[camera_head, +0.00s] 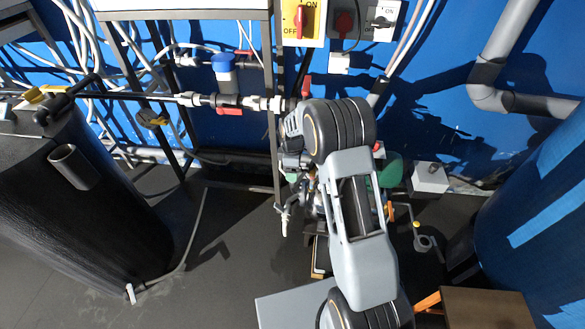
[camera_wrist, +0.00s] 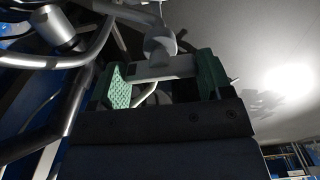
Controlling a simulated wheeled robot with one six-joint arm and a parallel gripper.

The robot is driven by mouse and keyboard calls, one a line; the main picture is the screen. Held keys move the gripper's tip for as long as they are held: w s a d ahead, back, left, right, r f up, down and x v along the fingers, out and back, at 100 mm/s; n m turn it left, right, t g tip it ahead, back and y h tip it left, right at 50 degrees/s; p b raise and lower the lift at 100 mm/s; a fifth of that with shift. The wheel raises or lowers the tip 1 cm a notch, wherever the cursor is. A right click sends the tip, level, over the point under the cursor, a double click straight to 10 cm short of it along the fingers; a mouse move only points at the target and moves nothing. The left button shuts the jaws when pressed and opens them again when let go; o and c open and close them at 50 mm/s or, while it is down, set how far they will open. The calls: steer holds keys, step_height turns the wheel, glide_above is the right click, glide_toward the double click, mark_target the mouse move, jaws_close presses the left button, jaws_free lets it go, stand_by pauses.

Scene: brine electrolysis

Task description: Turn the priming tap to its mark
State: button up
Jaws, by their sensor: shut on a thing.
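My gripper (camera_wrist: 163,72) shows in the wrist view with its two green pads on either side of a pale grey bar. It is shut on this bar, which seems to be the handle of the priming tap (camera_wrist: 160,68). A rounded grey fitting (camera_wrist: 160,46) joins the bar just above it. I cannot make out a mark on the tap. In the head view my arm covers the gripper's fingertips, and I cannot tell the priming tap apart from the pipework there.
A black tank (camera_head: 95,215) stands at left, a blue tank (camera_head: 535,215) at right. A yellow-and-red switch (camera_head: 299,20) is on the wall.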

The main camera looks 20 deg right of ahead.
steer(key=o, duration=0.9)
steer(key=shift+r, duration=0.1)
step_height(320, 180, up, 14)
steer(key=shift+f+p, duration=0.15)
steer(key=shift+p, duration=0.8)
